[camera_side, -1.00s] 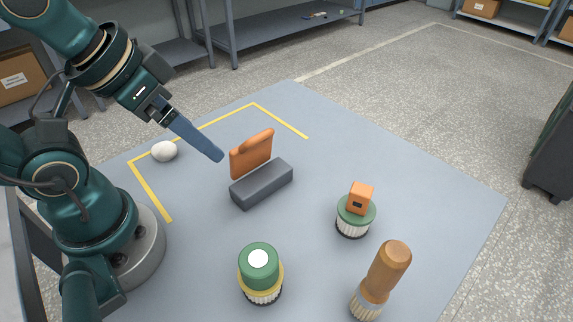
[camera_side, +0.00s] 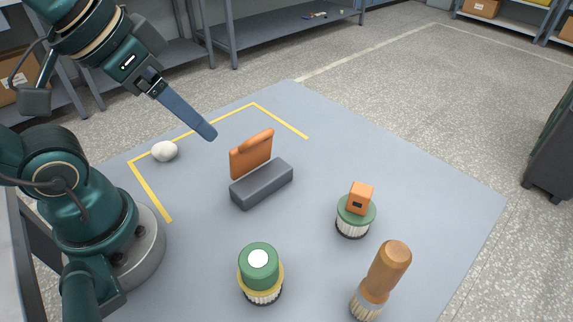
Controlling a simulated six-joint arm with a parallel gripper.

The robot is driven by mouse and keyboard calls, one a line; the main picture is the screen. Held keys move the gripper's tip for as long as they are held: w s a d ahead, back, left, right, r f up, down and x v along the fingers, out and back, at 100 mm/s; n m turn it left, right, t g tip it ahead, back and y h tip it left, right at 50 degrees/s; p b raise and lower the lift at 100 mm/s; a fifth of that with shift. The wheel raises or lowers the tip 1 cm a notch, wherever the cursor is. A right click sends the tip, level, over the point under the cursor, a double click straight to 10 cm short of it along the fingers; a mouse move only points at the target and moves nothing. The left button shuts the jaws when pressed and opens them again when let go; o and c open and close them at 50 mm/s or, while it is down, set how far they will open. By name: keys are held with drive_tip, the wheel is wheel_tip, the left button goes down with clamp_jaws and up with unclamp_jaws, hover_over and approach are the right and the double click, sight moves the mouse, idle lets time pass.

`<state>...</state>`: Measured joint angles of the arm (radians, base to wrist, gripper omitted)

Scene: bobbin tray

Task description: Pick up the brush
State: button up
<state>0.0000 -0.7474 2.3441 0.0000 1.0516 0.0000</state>
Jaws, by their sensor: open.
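Several brush-like things with pale bristles stand on the grey mat (camera_side: 440,195). One has a wooden handle (camera_side: 388,268) leaning to the right at the lower right. One has a green round top with a white disc and a yellow band (camera_side: 261,268), at the lower middle. One has a green disc with an orange block on top (camera_side: 358,205), at the right. My gripper (camera_side: 211,134) is open and empty, up in the air left of the orange panel, apart from all the brushes. Its blue fingers overlap from this side, so the gap between them is hidden.
An upright orange panel (camera_side: 251,152) stands at a dark grey block (camera_side: 262,185) in the middle of the mat. A white rounded lump (camera_side: 164,151) lies by the yellow corner line (camera_side: 220,118). The right part of the mat is clear.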

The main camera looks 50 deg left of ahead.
drive_tip(key=w+d+r+m+t+h, duration=0.1)
drive_tip(key=w+d+r+m+t, duration=0.1)
drive_tip(key=w+d+t, duration=0.3)
drive_tip(key=w+d+r+m+t+h, duration=0.1)
drive_tip(key=w+d+r+m, duration=0.15)
drive_tip(key=w, duration=0.55)
drive_tip(key=m+g+h, duration=0.5)
drive_tip(key=m+h, duration=0.3)
drive_tip(key=h, duration=0.2)
hover_over(377, 287)
drive_tip(key=a, duration=0.2)
wheel_tip(377, 287, down, 4)
drive_tip(key=w+d+f, duration=0.2)
drive_tip(key=d+f, duration=0.2)
drive_tip(key=f, duration=0.4)
drive_tip(key=shift+w+f, duration=0.3)
drive_tip(key=shift+w, duration=0.1)
clamp_jaws()
